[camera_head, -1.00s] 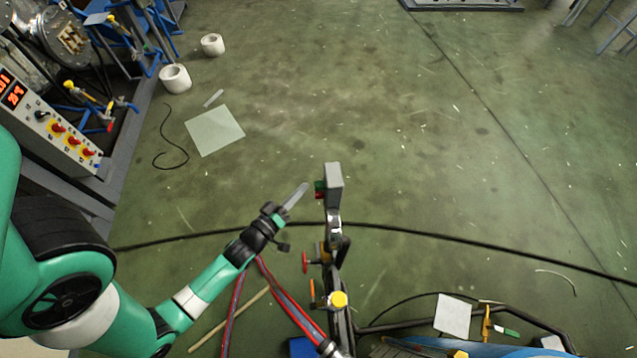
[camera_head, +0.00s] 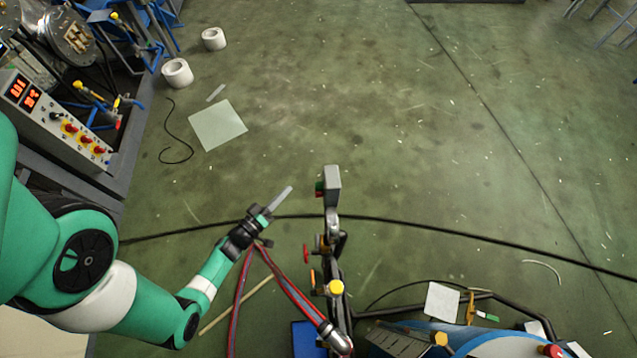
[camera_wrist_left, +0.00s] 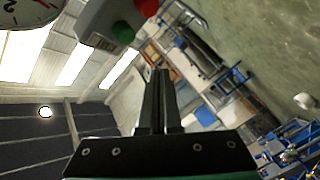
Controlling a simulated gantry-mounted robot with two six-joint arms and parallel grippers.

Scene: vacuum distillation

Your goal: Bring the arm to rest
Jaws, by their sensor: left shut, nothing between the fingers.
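My left arm comes in from the left in the head view, green with white and black bands. Its gripper (camera_head: 281,198) points up and to the right, over the floor, and is shut and empty. It stays apart from the grey switch box (camera_head: 332,186) on the post to its right. In the left wrist view the fingers (camera_wrist_left: 160,75) lie together with nothing between them. The box with its green and red buttons (camera_wrist_left: 112,22) shows at the top of that view. My right gripper is not in view.
A control panel (camera_head: 55,125) with red digits stands at the left. A black cable (camera_head: 420,222) crosses the floor. The floor (camera_head: 420,130) beyond is clear.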

